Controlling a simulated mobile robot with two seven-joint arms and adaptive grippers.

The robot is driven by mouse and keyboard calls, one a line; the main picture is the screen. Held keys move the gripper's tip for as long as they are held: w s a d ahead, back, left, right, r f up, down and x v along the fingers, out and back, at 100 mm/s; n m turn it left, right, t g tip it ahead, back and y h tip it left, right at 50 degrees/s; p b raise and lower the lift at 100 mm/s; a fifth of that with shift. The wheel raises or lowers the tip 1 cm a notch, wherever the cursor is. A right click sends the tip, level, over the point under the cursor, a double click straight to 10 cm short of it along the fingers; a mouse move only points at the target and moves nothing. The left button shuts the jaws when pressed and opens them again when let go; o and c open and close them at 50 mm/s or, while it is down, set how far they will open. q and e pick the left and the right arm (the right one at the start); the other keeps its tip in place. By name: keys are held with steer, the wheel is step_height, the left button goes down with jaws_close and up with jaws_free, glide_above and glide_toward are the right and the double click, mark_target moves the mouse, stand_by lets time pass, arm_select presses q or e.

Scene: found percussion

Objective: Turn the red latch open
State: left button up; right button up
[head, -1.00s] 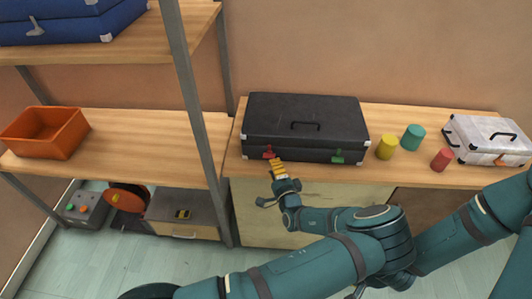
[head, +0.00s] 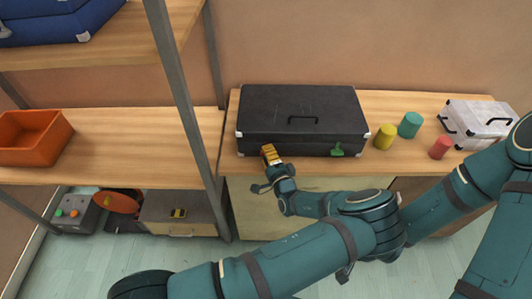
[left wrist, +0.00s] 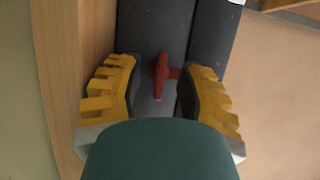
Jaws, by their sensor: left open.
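The red latch (left wrist: 162,75) sits on the front of a black suitcase (head: 300,112), which lies on the wooden counter. In the left wrist view the latch is between the yellow fingers of my left gripper (left wrist: 163,88). The fingers are open, with gaps on both sides of the latch. In the head view my left gripper (head: 271,155) is at the suitcase's front left and hides the red latch. A green latch (head: 337,150) is at the suitcase's front right. My right arm comes in from the right; its gripper is not visible.
Yellow (head: 385,137), teal (head: 410,125) and red (head: 440,147) cylinders stand right of the suitcase. A pale case (head: 478,120) is farther right. A metal shelf post (head: 183,90) rises at the left, with an orange bin (head: 35,138) beyond it.

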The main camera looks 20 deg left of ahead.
arm_select(q)
jaws_close()
steer(key=shift+r+n, duration=0.1)
steer(key=shift+n, duration=0.2)
steer(key=n+g+h, duration=0.1)
steer(key=n+h, duration=0.1)
steer(key=n, duration=0.2)
steer(key=shift+a+r, duration=0.1)
steer(key=n+h, duration=0.1)
steer(key=n, duration=0.2)
steer(key=shift+h, duration=0.4)
steer(key=n+h+b, duration=0.1)
steer(key=n, duration=0.2)
steer(key=shift+a+h, duration=0.15)
steer(key=shift+h, duration=0.25)
steer(key=n+h+b, duration=0.1)
steer(key=n+b, duration=0.1)
steer(key=shift+n+h, duration=0.3)
steer(key=shift+h, duration=0.1)
